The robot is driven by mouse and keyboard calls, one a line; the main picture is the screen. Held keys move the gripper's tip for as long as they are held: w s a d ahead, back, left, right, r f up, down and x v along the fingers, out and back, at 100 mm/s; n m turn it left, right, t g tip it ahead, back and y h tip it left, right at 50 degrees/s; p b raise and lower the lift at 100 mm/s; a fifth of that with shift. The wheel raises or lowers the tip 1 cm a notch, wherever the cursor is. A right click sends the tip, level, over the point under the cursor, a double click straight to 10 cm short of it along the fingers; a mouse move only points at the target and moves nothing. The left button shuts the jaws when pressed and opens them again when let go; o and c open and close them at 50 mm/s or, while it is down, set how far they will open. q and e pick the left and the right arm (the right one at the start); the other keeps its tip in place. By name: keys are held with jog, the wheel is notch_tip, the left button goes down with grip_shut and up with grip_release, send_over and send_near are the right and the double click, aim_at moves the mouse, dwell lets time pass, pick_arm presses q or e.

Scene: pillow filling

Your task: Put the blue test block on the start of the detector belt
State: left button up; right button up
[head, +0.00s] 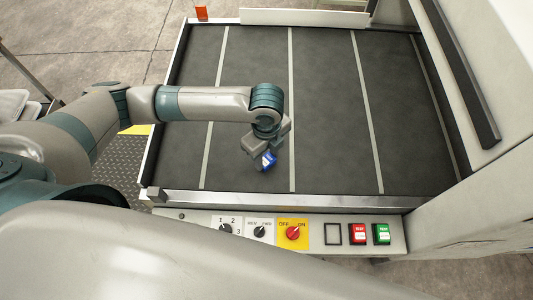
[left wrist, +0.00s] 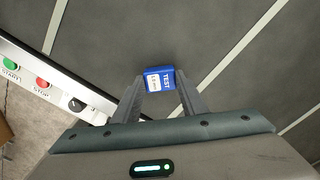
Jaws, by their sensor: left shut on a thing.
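The blue test block (head: 268,161) is between the fingertips of my left gripper (head: 262,152), over the near part of the detector belt (head: 330,110). In the left wrist view the block (left wrist: 159,79) shows its blue face with a white label and the word TEST. The left gripper (left wrist: 160,92) is shut on it there. The belt (left wrist: 210,40) is dark with pale stripes and fills most of that view. I cannot tell whether the block touches the belt. My right gripper does not show in either view.
A control panel (head: 200,223) with knobs and red and green buttons runs along the belt's near edge. A metal rail (head: 300,199) lies between panel and belt. A pale machine housing (head: 485,150) stands at the right. The belt around the block is clear.

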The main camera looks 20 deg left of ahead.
aim_at(267, 159)
pick_arm(q)
jog(key=o, duration=1.1)
jog(key=shift+f, duration=0.1)
jog(key=shift+c, duration=0.2)
notch_tip(267, 159, up, 12)
jog(key=b, duration=0.2)
